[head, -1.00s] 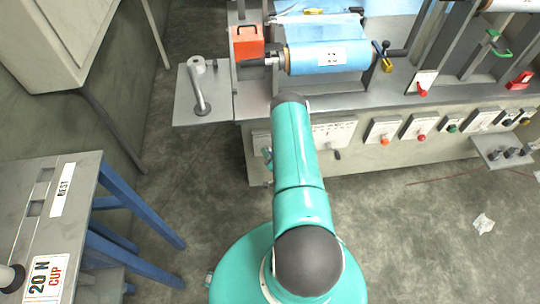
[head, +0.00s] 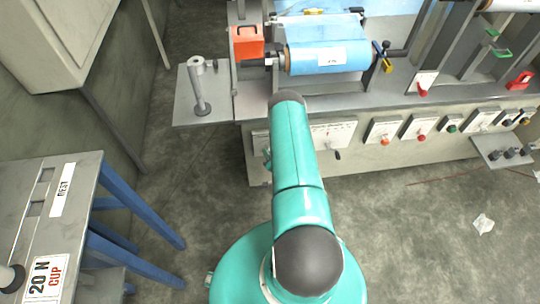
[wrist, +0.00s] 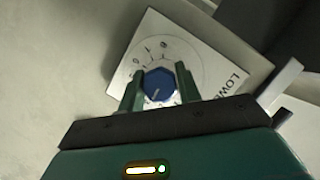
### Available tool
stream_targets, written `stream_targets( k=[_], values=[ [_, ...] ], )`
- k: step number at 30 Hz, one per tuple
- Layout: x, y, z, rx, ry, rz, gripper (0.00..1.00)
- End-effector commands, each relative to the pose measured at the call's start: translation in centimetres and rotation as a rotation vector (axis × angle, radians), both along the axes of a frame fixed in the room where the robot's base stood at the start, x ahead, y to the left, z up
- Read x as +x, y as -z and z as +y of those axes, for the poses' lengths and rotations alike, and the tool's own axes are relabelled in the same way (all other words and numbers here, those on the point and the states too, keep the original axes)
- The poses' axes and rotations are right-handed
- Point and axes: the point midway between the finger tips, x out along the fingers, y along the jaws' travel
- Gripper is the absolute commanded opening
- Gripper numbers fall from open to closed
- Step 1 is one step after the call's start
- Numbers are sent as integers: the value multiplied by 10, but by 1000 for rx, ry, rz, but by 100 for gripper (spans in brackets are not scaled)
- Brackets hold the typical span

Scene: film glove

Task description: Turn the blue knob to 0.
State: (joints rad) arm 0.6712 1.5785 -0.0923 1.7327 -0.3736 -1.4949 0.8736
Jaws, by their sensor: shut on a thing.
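In the wrist view the blue knob (wrist: 158,90) sits on a white dial plate with printed marks. A 0 and a 1 show on the plate above the knob in the picture. A pale pointer line on the knob points toward the lower left, away from the 0. My gripper (wrist: 159,80) has its two green fingers on either side of the knob and is shut on it. In the head view my own arm hides the knob and the gripper.
The white dial plate (wrist: 198,60) carries a partly hidden label beginning "LOWE". In the head view the machine holds a blue film roll (head: 305,58), with several knobs and switches along its front. A grey table (head: 75,165) stands at left. The floor at right is mostly clear.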

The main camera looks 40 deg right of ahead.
Motion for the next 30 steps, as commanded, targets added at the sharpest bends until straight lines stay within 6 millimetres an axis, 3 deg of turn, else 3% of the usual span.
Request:
stream_targets(
  k=[30],
  values=[
    [1, 0, 2, -748, -5, 510, 11]
  ],
)
